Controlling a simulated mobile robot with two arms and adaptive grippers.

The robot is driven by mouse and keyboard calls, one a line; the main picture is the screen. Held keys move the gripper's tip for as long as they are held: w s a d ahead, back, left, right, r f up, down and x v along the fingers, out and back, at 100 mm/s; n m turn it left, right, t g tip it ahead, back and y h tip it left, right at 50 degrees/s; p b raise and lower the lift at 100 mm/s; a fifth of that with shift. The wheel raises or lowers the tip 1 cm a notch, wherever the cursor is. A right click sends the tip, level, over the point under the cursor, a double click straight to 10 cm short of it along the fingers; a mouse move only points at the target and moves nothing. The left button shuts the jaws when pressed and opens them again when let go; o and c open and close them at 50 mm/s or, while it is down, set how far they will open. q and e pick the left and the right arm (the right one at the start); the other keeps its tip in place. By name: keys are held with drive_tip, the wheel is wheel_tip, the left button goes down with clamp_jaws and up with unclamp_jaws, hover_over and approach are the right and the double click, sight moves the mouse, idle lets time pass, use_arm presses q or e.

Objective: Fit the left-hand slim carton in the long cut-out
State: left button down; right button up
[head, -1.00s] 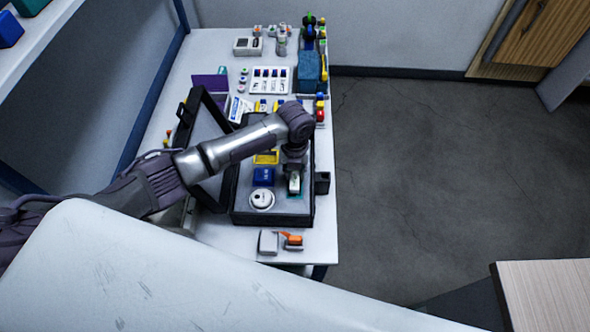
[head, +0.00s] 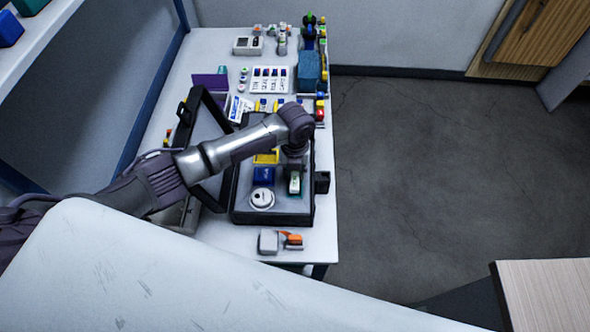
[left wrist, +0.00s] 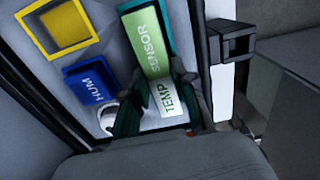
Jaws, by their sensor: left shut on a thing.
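A slim green and white carton (left wrist: 153,50), lettered SENSOR and TEMP, is between the fingers of my left gripper (left wrist: 160,85). In the head view the carton (head: 295,186) shows its pale end below my left gripper (head: 294,171). The gripper is shut on it. The long cut-out shows as a teal edge (left wrist: 125,7) around the carton's far end, in the grey foam of an open black case (head: 233,200). The carton lies over or in this cut-out; how deep I cannot tell. The fingers hide part of its sides. My right gripper is not in view.
A black latch (head: 322,182) juts from the case's right side. Several small items crowd the table behind.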

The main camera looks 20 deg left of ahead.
use_arm(q)
drive_tip(key=shift+f, duration=0.25)
idle(0.6)
idle(0.3)
drive_tip(key=shift+f, duration=0.35)
idle(1.2)
drive_tip(key=c, duration=0.6)
unclamp_jaws()
wheel_tip(320, 180, up, 7)
drive_tip(key=p, duration=0.7)
